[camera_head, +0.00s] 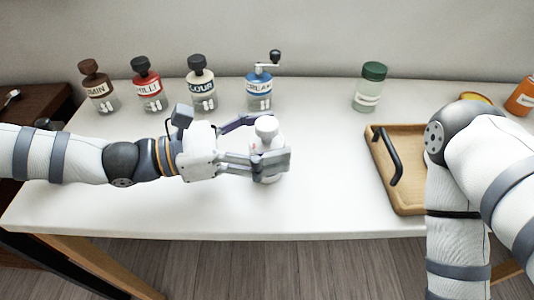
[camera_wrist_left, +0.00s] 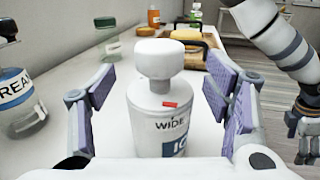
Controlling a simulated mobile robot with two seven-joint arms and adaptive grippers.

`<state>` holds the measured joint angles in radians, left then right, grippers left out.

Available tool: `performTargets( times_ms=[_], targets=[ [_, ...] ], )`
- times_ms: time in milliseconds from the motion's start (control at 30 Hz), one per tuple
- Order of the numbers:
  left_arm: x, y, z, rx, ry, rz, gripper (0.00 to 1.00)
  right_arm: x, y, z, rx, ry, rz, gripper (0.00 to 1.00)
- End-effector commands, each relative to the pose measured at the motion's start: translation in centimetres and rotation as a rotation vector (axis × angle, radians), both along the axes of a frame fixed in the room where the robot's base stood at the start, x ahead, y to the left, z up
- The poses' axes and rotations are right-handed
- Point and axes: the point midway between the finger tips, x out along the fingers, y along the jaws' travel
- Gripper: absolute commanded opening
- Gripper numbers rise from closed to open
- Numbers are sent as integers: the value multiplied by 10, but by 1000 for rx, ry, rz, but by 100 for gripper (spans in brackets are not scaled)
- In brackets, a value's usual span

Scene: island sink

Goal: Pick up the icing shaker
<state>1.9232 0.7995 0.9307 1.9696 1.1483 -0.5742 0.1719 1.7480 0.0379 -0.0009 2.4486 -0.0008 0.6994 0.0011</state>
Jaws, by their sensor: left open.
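The icing shaker (camera_head: 267,130) is a white bottle with a round white cap, standing upright on the white table. In the left wrist view the icing shaker (camera_wrist_left: 163,115) shows a label with "WIDE" and the start of "IC", and a small red mark. My left gripper (camera_head: 268,148) is open, with one finger on each side of the shaker. In the left wrist view a gap shows between the shaker and each finger pad. The near finger hides part of the bottle in the head view. My right gripper (camera_wrist_left: 307,132) shows small at the right edge of the left wrist view.
A green-lidded jar (camera_head: 370,88) stands farther right. A wooden tray (camera_head: 408,204) with a dark handle lies at the right. The table's front is clear.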

Motion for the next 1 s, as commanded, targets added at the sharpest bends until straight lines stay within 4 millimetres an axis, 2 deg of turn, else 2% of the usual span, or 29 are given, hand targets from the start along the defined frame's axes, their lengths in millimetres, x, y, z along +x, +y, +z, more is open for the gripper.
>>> performTargets(
  times_ms=[100,300,367,600,733,867,1000],
  targets=[
    [0,1,-1,0,0,0,71,0,0,0,0,1,0,70],
    [0,1,-1,1,0,0,26,0,0,0,0,1,0,70],
    [0,1,-1,1,0,0,15,0,0,0,0,1,0,70],
    [0,1,0,0,-1,0,15,0,0,0,0,0,0,70],
    [0,1,10,-1,-4,0,15,2,0,2,0,-6,0,70],
    [0,1,38,-2,-11,0,15,7,0,7,0,-24,0,70],
    [-33,14,82,-3,-20,1,15,24,0,24,0,-84,-2,70]
  ],
)
